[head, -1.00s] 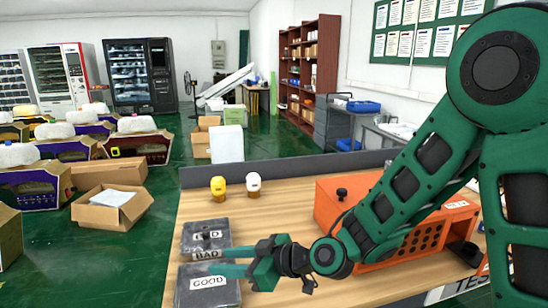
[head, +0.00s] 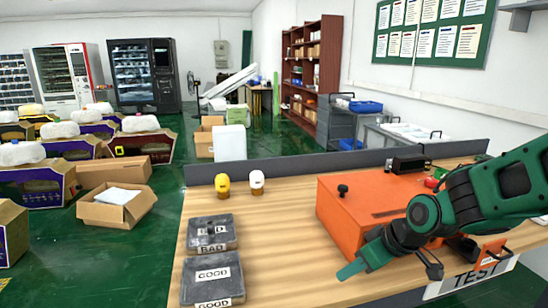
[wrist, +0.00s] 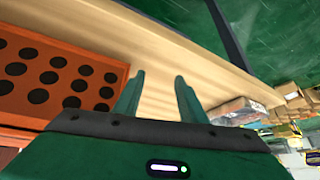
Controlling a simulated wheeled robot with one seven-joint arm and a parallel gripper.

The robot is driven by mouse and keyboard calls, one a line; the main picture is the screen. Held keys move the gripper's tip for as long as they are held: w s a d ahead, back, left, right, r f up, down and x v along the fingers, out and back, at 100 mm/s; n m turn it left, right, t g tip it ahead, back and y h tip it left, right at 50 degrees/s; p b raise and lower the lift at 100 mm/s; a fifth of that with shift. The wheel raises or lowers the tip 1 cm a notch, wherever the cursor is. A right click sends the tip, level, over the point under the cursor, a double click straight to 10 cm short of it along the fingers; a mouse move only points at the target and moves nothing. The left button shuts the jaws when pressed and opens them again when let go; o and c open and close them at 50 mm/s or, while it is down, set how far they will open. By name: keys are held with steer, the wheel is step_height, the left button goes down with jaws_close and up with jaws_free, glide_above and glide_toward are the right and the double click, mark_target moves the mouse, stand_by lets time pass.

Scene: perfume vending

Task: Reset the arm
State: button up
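My gripper (head: 352,271) is over the front of the wooden table (head: 262,235), just in front of the orange test box (head: 345,215). In the wrist view my gripper (wrist: 158,78) shows its two green fingers apart with nothing between them. The orange box with its round black holes (wrist: 50,75) lies to the left there. My arm is folded in toward the right of the head view.
Two grey trays, one labelled BAD (head: 212,232) and one labelled GOOD (head: 212,278), sit at the table's left. A yellow-capped bottle (head: 222,187) and a white-capped bottle (head: 257,183) stand behind them. The table's middle is clear.

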steer(key=s+d+r+m+g+h, duration=0.1)
steer(key=s+d+m+h, duration=0.2)
steer(key=d, duration=0.4)
steer(key=s+d+r+m+g, duration=0.1)
steer(key=s+d+m, duration=0.2)
steer(key=s+d, duration=0.4)
steer(key=s+d+r+m+g, duration=0.1)
steer(key=s+d+m, duration=0.2)
steer(key=s, duration=0.3)
steer(key=s+d+r+m+g, duration=0.1)
steer(key=s+d+m+g, duration=0.1)
steer(key=s+d+m, duration=0.2)
steer(key=s, duration=0.3)
steer(key=shift+d+r+h, duration=0.25)
steer(key=shift+d+h, duration=0.1)
steer(key=shift+h, duration=0.05)
steer(key=shift+w+f, duration=0.25)
steer(key=shift+w, duration=0.35)
steer(key=shift+d, duration=0.1)
